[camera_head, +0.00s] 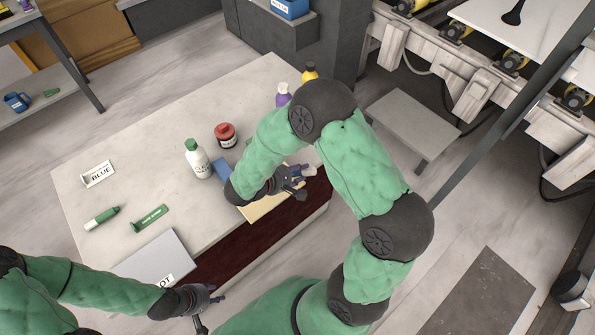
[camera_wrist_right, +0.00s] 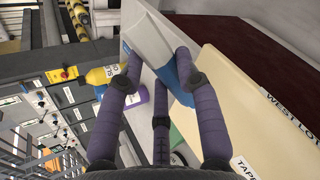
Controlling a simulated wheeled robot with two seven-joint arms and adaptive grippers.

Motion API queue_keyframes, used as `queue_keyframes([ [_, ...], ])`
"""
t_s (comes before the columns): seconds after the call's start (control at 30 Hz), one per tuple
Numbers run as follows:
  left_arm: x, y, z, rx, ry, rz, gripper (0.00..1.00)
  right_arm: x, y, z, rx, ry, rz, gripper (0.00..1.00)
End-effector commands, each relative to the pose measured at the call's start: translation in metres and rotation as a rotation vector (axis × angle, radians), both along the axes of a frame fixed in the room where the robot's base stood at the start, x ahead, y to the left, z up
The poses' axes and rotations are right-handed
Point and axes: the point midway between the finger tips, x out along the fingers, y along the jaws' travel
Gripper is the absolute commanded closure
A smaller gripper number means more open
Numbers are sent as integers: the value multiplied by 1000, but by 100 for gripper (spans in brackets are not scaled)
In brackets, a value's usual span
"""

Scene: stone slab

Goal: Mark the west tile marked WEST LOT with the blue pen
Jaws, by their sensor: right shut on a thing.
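The cream-yellow tile (camera_head: 262,211) lies near the front edge of the slab, partly hidden under my right arm. Its WEST LOT label shows in the right wrist view (camera_wrist_right: 289,118). My right gripper (camera_head: 297,181) is at the tile's far side; in the wrist view its purple fingers (camera_wrist_right: 158,75) are closed around a blue thing (camera_wrist_right: 180,78), which looks like the blue pen. Its tip is hidden. My left gripper (camera_head: 212,299) is low beside a grey tile (camera_head: 155,258) whose label ends in OT; its opening is unclear.
A white bottle (camera_head: 198,162), a red-capped jar (camera_head: 226,135), purple bottle (camera_head: 283,94) and yellow bottle (camera_head: 310,72) stand behind. The slab's far left is clear.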

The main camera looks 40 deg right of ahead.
Motion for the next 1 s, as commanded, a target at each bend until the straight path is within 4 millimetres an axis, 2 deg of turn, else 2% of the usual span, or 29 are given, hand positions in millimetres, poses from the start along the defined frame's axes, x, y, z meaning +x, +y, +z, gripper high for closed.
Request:
queue_keyframes([
  [0.1, 0, 0, 10, 0, 0, 0, 60, 0, 0, 14, 0, -2, 0, 91],
  [0.6, 0, 0, 38, 0, 0, 0, 60, 1, 0, 57, 0, -3, 1, 91],
  [1.0, 0, 0, 39, 0, 0, 0, 60, 0, 0, 60, -1, 0, 1, 91],
])
